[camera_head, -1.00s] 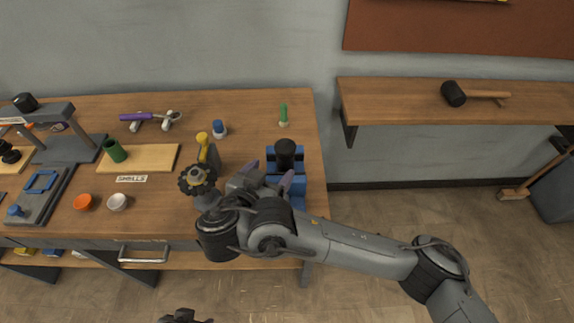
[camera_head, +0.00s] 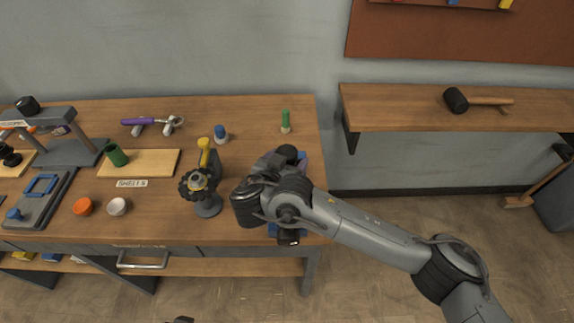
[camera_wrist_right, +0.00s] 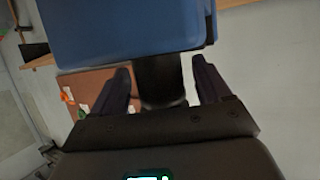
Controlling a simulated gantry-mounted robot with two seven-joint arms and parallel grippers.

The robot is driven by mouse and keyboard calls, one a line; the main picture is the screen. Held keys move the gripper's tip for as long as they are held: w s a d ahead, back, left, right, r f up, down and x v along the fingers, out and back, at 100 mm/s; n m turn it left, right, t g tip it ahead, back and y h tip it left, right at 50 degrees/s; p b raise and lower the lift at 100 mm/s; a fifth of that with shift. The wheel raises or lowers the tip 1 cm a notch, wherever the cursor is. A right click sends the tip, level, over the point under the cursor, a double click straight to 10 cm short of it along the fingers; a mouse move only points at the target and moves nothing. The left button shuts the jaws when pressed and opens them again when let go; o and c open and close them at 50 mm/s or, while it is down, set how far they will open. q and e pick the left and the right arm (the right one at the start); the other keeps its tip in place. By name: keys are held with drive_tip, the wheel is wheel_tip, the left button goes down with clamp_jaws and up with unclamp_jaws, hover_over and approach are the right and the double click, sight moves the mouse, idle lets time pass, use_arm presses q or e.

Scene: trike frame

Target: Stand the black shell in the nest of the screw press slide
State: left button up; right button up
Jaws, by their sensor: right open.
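A black cylinder (camera_head: 289,152), which looks like the black shell, stands at the blue block (camera_head: 303,165) on the bench's right end. My right gripper's fingers are hidden behind its wrist in the head view. In the right wrist view my right gripper (camera_wrist_right: 163,88) is open, with a finger on each side of the black cylinder (camera_wrist_right: 160,75) and the blue block (camera_wrist_right: 125,30) close by. Contact cannot be told. A grey press (camera_head: 65,130) stands at far left, with a slide plate (camera_head: 35,205) bearing a blue frame (camera_head: 41,185), apparently the nest. Only a dark sliver, perhaps my left gripper, shows at the bottom edge.
A green cup (camera_head: 116,155) is on the wooden board (camera_head: 155,162) by the SHELLS label. A black-and-yellow tool on a grey stand (camera_head: 207,207) rises left of my right wrist. Orange (camera_head: 82,207) and white (camera_head: 117,206) cups sit near the front edge. A wall shelf (camera_head: 400,115) holds a mallet.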

clamp_jaws()
idle(0.5)
drive_tip(key=shift+r, duration=0.15)
